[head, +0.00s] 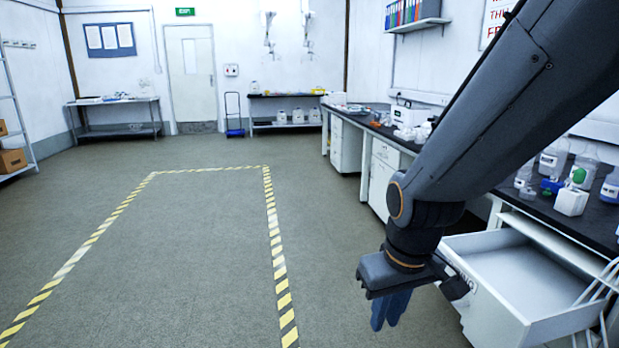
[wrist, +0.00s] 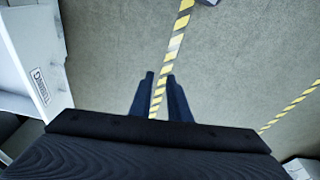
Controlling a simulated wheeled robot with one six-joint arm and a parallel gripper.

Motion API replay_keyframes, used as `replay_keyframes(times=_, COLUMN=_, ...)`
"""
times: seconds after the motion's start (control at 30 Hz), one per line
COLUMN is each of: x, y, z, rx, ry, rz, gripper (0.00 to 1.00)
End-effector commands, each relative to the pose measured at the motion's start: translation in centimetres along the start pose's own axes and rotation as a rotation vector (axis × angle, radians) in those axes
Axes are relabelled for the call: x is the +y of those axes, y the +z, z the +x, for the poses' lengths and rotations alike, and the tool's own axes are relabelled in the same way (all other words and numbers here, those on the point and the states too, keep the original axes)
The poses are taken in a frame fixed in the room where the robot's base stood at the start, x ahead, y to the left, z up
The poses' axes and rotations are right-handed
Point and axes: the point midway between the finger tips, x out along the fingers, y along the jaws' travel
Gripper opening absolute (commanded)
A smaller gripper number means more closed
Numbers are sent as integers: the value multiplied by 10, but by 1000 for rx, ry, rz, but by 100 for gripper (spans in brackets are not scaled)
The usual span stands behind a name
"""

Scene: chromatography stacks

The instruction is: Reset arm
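My arm reaches down from the upper right in the head view. My gripper (head: 388,322) points straight down over the floor, just left of the open drawer (head: 520,280). In the wrist view the two dark fingers of my gripper (wrist: 160,78) stand apart, with floor and striped tape showing between them. Nothing is held. The labelled front of the drawer (wrist: 42,85) shows at the left of the wrist view, apart from the fingers.
A black-topped bench (head: 590,222) with bottles runs along the right wall, partly hidden by my arm. The white drawer juts out from it and looks empty. Yellow-black tape (head: 275,235) marks the open floor. A shelf rack (head: 12,120) stands far left.

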Motion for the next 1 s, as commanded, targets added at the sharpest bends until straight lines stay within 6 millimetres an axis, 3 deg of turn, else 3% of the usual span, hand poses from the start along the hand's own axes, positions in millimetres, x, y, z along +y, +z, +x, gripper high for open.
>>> replay_keyframes(times=0.4, x=-47, y=66, z=-52, rx=-177, ry=-63, rz=84, gripper=16)
replay_keyframes(times=1.0, x=-7, y=65, z=-96, rx=-186, ry=-21, rz=197, gripper=16)
